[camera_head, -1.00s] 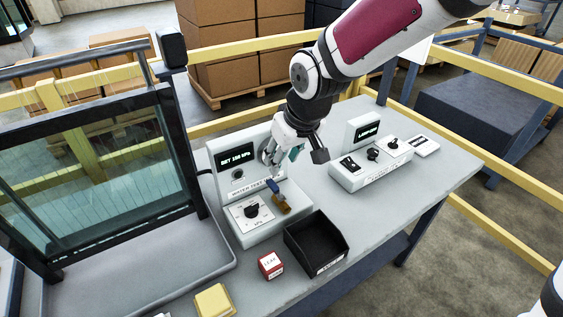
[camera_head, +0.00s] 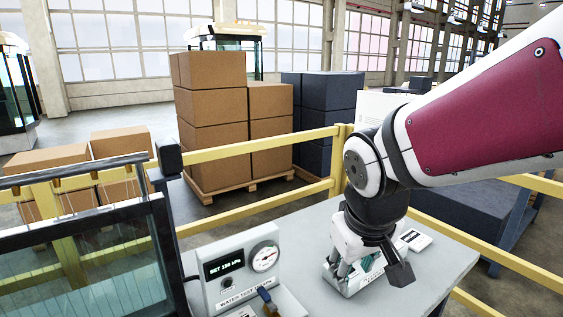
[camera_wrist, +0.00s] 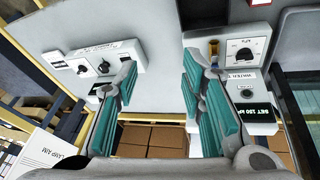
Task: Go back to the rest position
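My gripper (camera_head: 352,272) hangs from my arm above the grey table (camera_head: 440,262) in the head view, in front of the lamp control box. In the wrist view my gripper (camera_wrist: 159,72) shows its two teal-padded fingers spread apart. Only bare table top shows between the fingertips, and nothing is held. The water test unit (camera_head: 238,273), with its display, round gauge and blue-handled brass valve (camera_head: 268,301), stands to the left of my gripper. It also shows at the right of the wrist view (camera_wrist: 253,85).
The lamp control box (camera_wrist: 95,62) with knobs lies at the left of the wrist view. A framed glass pane (camera_head: 90,272) stands at the left of the head view. Yellow railings (camera_head: 255,147) run behind the table, with stacked cartons (camera_head: 212,105) beyond.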

